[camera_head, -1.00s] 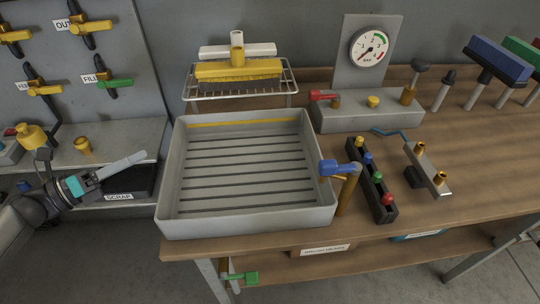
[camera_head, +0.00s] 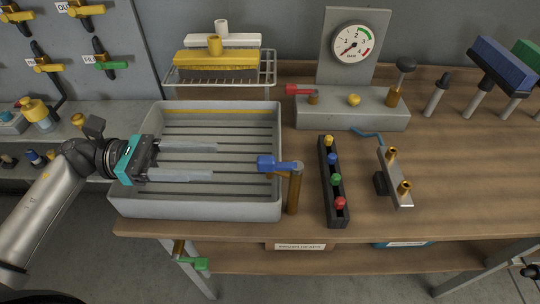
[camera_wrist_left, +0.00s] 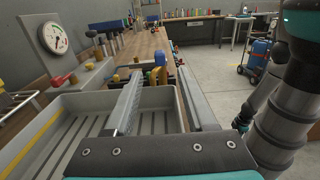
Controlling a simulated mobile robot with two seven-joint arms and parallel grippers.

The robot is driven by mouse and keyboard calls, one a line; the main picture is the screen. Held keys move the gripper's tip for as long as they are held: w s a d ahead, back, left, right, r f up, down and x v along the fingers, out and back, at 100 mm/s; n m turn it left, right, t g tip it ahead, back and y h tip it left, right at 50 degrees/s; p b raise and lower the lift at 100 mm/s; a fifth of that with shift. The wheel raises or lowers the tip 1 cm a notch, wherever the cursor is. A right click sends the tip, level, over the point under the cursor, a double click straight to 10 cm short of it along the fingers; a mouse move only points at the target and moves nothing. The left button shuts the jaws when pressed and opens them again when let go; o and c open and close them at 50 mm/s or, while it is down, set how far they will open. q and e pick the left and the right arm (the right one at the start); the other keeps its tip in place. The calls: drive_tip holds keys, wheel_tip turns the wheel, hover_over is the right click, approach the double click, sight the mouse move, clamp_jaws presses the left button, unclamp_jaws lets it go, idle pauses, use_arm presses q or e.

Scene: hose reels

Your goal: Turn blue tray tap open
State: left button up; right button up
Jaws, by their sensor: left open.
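The blue tray tap has a blue lever (camera_head: 272,162) on top of a brass post (camera_head: 295,190) at the right side of the grey tray (camera_head: 125,205). The lever points left toward the tray's right rim. My left gripper (camera_head: 216,162) is open and empty above the tray, its two fingers pointing right at the lever. A clear gap lies between the fingertips and the lever.
A black rack (camera_head: 333,185) with coloured knobs stands just right of the tap. Behind are a gauge block with a red lever (camera_head: 301,90) and a wire rack with a yellow brush (camera_head: 215,62). A green-handled valve (camera_head: 193,263) hangs below the table edge.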

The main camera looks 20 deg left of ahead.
sight(266, 158)
use_arm(q)
drive_tip(key=p+x, duration=0.1)
drive_tip(key=x, duration=1)
drive_tip(key=shift+w, duration=0.1)
drive_tip(key=shift+c, duration=0.3)
clamp_jaws()
